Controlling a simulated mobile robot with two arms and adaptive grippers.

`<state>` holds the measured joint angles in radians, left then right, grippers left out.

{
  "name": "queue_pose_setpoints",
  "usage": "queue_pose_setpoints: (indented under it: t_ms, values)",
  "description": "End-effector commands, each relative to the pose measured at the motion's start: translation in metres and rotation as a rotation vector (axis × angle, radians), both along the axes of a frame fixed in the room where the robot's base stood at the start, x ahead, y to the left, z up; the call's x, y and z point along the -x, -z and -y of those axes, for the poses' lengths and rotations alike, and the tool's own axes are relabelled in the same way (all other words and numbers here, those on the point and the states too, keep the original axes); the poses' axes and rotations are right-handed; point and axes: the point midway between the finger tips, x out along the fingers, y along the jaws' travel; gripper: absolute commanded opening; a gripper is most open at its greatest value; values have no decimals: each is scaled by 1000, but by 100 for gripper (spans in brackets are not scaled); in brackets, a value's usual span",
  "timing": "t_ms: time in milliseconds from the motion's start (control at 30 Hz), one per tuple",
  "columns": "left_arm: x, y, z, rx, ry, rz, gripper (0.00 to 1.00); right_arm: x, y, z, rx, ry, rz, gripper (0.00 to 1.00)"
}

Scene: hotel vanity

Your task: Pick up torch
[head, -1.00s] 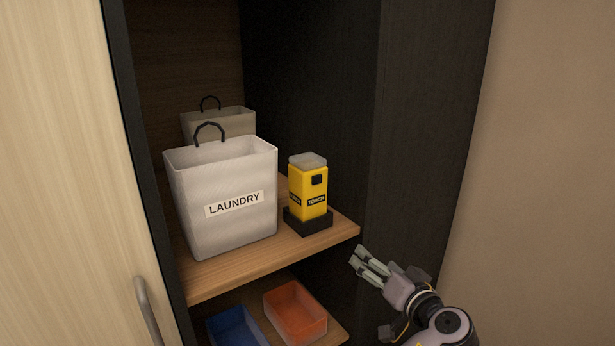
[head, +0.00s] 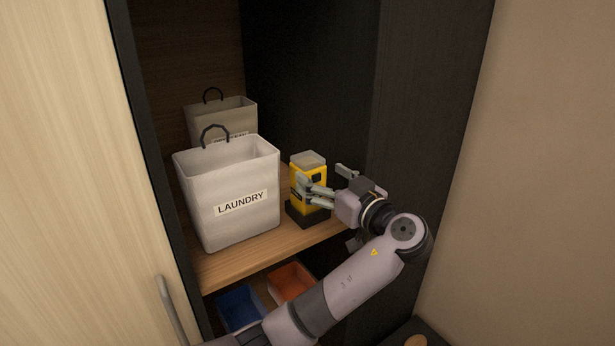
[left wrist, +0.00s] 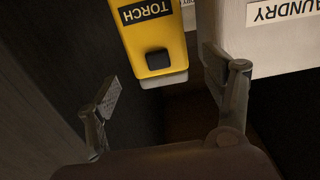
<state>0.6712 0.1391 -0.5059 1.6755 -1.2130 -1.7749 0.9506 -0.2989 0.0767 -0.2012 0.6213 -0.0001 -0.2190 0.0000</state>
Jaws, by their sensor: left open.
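The yellow torch (head: 308,174) with a pale clear top stands upright in a black base (head: 308,213) on the wooden shelf. In the left wrist view the torch (left wrist: 154,42) appears upside down, with its black TORCH label and dark button facing the camera. My left gripper (head: 324,181) is open. In the head view its fingers overlap the front and right of the torch. In the left wrist view its fingertips (left wrist: 160,80) are spread to either side, near the torch's top end. I cannot tell whether they touch it. My right gripper is not in view.
A white laundry bin (head: 228,193) stands close to the left of the torch, with another bin (head: 220,118) behind it. Below are blue (head: 240,306) and orange (head: 290,281) trays. The dark cabinet wall (head: 420,110) is on the right.

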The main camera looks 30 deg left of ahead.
Motion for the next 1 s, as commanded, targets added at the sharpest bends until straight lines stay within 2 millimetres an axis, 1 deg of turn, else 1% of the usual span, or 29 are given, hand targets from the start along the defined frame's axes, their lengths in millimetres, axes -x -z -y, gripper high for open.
queue_pose_setpoints:
  t_ms: [33, 167, 267, 400, 533, 667, 867, 900, 1000]
  values:
    - [-1, -1, -4, 0, 0, -2, 75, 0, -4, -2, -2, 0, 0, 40]
    - [-3, 0, -9, -1, -1, -2, 75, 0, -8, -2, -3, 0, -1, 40]
    - [-6, -1, -17, -1, -1, -5, 75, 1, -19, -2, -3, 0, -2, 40]
    - [-11, 0, -33, -3, -1, -5, 75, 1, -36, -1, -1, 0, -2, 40]
    - [-17, 3, -47, -3, -1, -4, 75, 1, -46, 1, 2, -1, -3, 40]
    - [-20, 6, -54, 1, 1, -4, 75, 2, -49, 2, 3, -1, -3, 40]
    - [-21, 8, -54, 1, 1, -3, 75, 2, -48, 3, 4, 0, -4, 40]
    - [-21, 8, -54, 1, 1, -3, 74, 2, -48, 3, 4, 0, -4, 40]
    - [-21, 8, -54, 1, 1, -3, 68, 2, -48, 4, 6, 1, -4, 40]
